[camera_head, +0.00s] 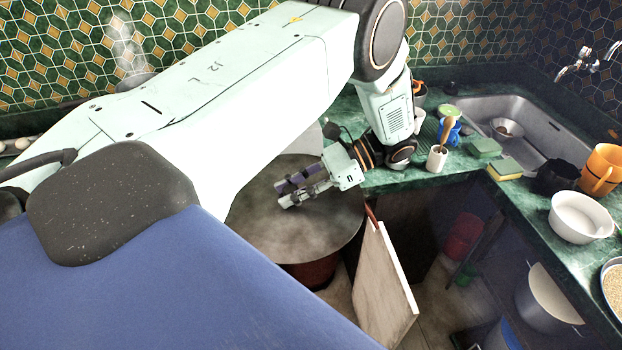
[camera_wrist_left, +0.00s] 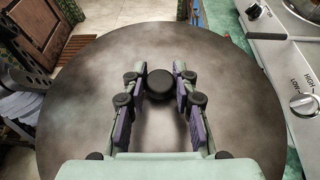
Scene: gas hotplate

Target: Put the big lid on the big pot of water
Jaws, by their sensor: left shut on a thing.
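The big lid (camera_head: 325,225) is a wide dark grey disc, left of the counter's end. My left gripper (camera_head: 284,194) is over its top, shut on the lid's black knob. In the left wrist view the knob (camera_wrist_left: 160,84) sits between the two fingers, and the lid (camera_wrist_left: 90,85) fills most of the picture. A dark red rounded thing (camera_head: 312,272) shows under the lid's near edge; I cannot tell what it is or whether they touch. I cannot make out the big pot of water; my arm hides much of the left side. My right gripper is out of view.
In the wrist view the hotplate's control panel (camera_wrist_left: 302,105) is close to the lid's right edge. A white board (camera_head: 383,290) stands below right of the lid. The green counter (camera_head: 400,178) carries a sink (camera_head: 535,125), an orange mug (camera_head: 602,168) and a white bowl (camera_head: 580,218).

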